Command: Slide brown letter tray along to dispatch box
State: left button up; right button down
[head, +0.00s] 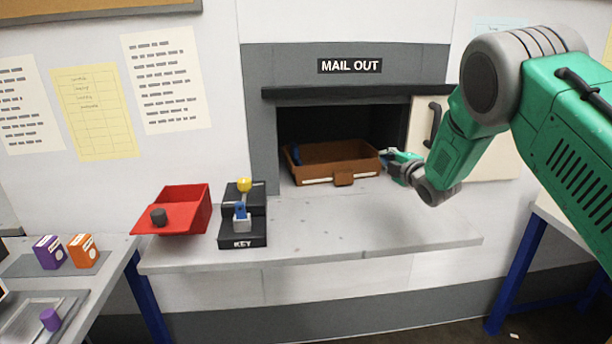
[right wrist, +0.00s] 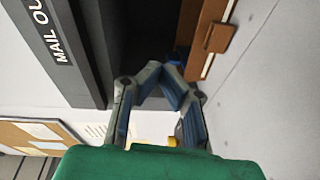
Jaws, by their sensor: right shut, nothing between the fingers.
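The brown letter tray (head: 330,165) sits upright in the dark hatch opening under the MAIL OUT sign, with a small blue item inside near its left end. It also shows at the top of the right wrist view (right wrist: 217,28). No separate box labelled dispatch shows; the dark recess (head: 345,124) lies behind the tray. My right gripper (head: 387,156) is shut and empty at the tray's right end; I cannot tell whether it touches. Its fingertips also show in the right wrist view (right wrist: 164,72). My left gripper is not in view.
A red tray (head: 185,208) and a black KEY stand (head: 242,232) are on the grey counter (head: 330,235), left of the hatch. The counter in front of the brown tray is clear. An open hatch door (head: 490,155) with a black handle is at the right.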

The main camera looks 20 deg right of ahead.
aim_at(339, 163)
jog(key=i, duration=1.25)
